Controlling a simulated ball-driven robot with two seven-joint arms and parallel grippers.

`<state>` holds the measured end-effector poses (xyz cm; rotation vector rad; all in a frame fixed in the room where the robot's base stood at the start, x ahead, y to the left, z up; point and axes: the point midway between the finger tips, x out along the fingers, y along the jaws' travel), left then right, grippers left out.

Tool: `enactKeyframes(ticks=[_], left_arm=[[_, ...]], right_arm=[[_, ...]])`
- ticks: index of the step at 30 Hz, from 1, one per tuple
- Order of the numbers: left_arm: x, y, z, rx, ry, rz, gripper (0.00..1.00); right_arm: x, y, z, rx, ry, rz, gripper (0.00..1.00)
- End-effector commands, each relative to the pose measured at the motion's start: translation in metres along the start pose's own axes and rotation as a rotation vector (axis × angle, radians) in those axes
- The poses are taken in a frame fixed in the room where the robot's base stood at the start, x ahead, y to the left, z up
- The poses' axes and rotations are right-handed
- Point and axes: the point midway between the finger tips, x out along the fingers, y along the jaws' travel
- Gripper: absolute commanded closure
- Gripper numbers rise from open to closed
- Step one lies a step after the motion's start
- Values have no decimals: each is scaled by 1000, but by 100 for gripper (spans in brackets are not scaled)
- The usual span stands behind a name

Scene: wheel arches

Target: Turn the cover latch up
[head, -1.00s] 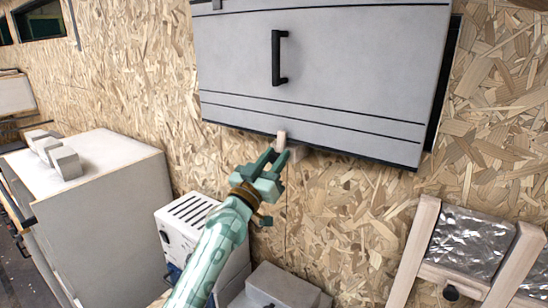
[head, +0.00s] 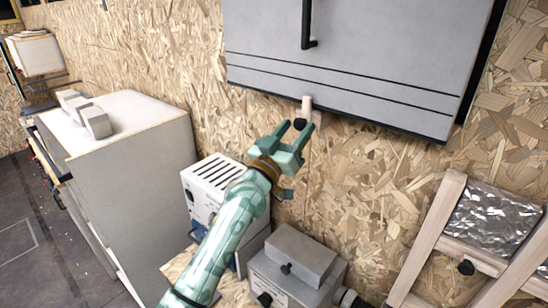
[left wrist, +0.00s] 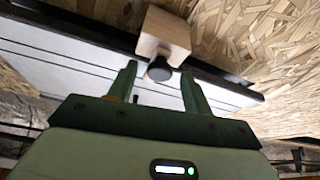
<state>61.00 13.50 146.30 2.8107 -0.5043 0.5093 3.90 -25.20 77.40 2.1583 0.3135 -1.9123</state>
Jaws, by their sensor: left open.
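The cover (head: 350,50) is a large grey panel on the wall with a black handle. The cover latch (head: 307,106) is a small pale wooden piece at its lower edge, upright and overlapping the panel's bottom. A black knob (head: 299,124) is on the latch. My left gripper (head: 296,128) is open just below the latch, its fingertips close to the knob. In the left wrist view the latch (left wrist: 165,34) and knob (left wrist: 160,70) lie ahead, the knob between the open fingertips (left wrist: 158,76). I cannot tell whether they touch. My right gripper is out of view.
A large pale cabinet (head: 125,170) is at left, with small blocks on top. A wooden frame with foil (head: 490,220) is at lower right. Chipboard wall surrounds the cover.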

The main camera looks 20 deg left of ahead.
Motion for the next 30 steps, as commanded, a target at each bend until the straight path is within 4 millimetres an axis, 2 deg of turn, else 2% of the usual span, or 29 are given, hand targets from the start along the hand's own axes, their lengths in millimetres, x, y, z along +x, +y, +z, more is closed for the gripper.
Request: enactKeyframes(ticks=[9,15,21,30], left_arm=[[-88,-1,4,2,-3,-1,50],[-126,0,3,1,-2,0,50],[-139,0,1,-1,-1,0,50],[-139,0,0,-1,0,0,50]], right_arm=[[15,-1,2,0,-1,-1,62],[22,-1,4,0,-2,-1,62],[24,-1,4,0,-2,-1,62],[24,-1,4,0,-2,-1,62]])
